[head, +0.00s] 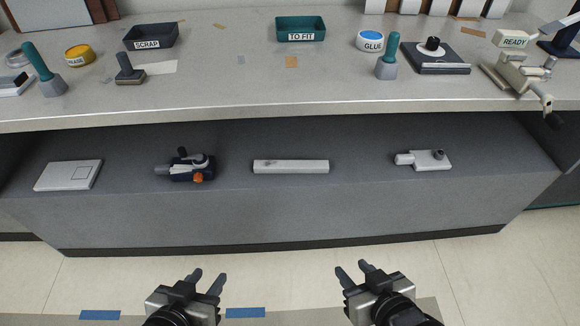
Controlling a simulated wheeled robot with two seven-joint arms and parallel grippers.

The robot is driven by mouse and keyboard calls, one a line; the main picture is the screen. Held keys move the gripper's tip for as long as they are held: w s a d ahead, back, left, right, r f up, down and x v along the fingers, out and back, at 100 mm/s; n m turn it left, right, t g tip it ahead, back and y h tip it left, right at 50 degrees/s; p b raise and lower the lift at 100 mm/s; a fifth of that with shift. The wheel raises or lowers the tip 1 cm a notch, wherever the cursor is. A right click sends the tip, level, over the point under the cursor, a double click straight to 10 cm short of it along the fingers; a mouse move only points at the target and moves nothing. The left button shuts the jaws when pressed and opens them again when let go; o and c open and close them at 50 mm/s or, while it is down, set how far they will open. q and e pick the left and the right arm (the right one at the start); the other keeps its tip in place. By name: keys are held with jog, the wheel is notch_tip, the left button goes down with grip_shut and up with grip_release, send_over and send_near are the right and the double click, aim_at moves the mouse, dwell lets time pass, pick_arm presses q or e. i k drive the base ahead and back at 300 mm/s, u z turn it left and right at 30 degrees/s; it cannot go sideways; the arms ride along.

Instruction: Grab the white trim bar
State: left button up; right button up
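The white trim bar (291,167) is a long, pale, narrow block lying flat, left to right, on the grey lower shelf (225,215) under the counter, near the middle. My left gripper (207,277) is low in the head view, over the floor in front of the shelf, with its fingers apart and nothing between them. My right gripper (352,269) is also low, right of the bar, with its fingers apart and empty. Both grippers are apart from the bar.
On the shelf, a flat white box (68,175) and a dark device with an orange knob (187,166) lie left of the bar; a small white part (425,160) lies right. The counter (230,92) overhangs above, holding trays and tools. Shelf space beside the bar is clear.

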aim_at(261, 166)
jog(key=z, duration=1.5)
jog(key=k, duration=0.5)
jog(key=u, duration=1.4)
jog(key=i, duration=1.5)
jog(key=u, duration=0.05)
